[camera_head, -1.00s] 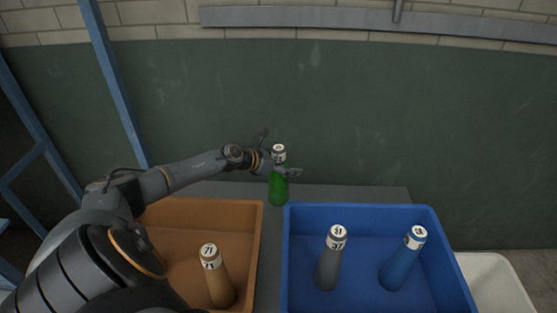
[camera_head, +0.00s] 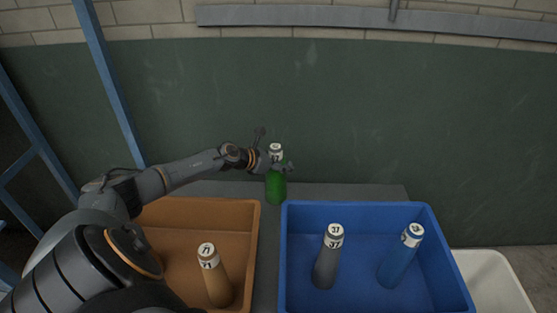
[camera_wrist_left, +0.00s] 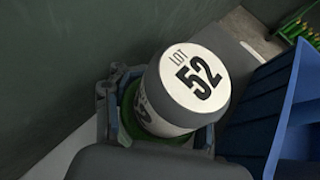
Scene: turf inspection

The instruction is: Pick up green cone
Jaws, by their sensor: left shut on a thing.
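The green cone (camera_head: 276,188) stands upright on the grey table behind the gap between the two bins. It has a white top with black markings. My left gripper (camera_head: 277,166) is shut around its upper part, just below the white cap. In the left wrist view the cone's white cap (camera_wrist_left: 190,85) reads "LOT 52", and its green body is mostly hidden by the gripper (camera_wrist_left: 160,135). My right gripper is not in view.
An orange bin (camera_head: 252,230) at left holds a tan cone (camera_head: 217,285). A blue bin (camera_head: 362,208) at right holds a grey cone (camera_head: 326,265) and a blue cone (camera_head: 399,265). A white bin (camera_head: 490,270) stands at far right. A dark green wall rises behind.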

